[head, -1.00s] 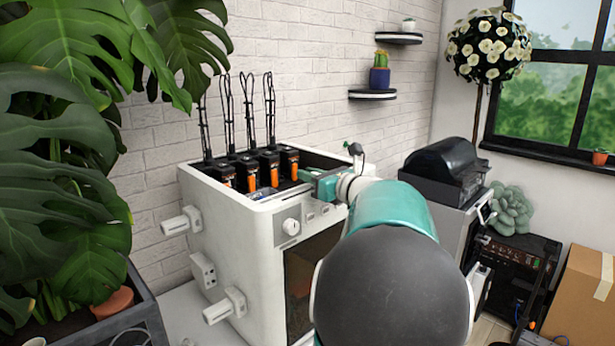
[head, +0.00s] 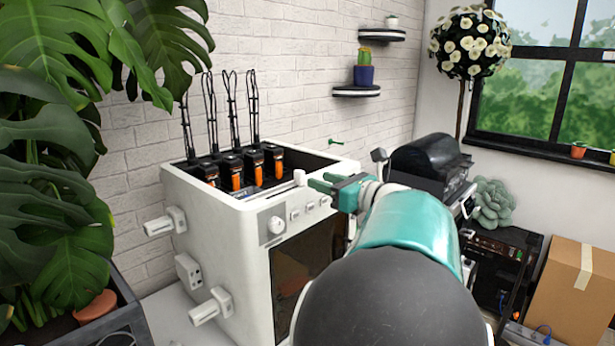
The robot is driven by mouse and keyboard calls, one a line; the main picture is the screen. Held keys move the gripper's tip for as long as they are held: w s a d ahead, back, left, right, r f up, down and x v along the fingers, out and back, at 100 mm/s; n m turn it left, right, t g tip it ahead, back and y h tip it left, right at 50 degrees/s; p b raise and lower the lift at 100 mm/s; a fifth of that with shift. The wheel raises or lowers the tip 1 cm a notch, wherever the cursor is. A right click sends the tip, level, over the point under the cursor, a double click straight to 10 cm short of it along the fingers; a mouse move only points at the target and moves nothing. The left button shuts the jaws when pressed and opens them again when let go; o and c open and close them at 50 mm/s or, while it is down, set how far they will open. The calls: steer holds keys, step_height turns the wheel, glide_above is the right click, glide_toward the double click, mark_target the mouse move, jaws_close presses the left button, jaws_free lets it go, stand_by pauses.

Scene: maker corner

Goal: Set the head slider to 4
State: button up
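The white machine (head: 222,230) stands against the brick wall with an open top. Several black heads with orange fronts (head: 257,174) sit in a row inside it. A small white upright tab (head: 299,177), perhaps the head slider, stands at the front rim, right of the heads. No scale numbers are readable. My gripper (head: 316,181) has teal fingers pointing left, just right of the tab. The fingers look parted with nothing between them, and they seem apart from the tab. My arm hides the machine's right front.
A white dial (head: 276,225) and small buttons are on the machine's front panel. White holders stick out from its left side. A dark-topped machine (head: 430,163) stands to the right, with a cardboard box (head: 573,285) beyond. Large plant leaves (head: 45,150) fill the left.

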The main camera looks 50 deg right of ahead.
steer(key=s, duration=0.4)
steer(key=shift+s+a, duration=0.2)
steer(key=shift+a, duration=0.05)
stand_by(0.4)
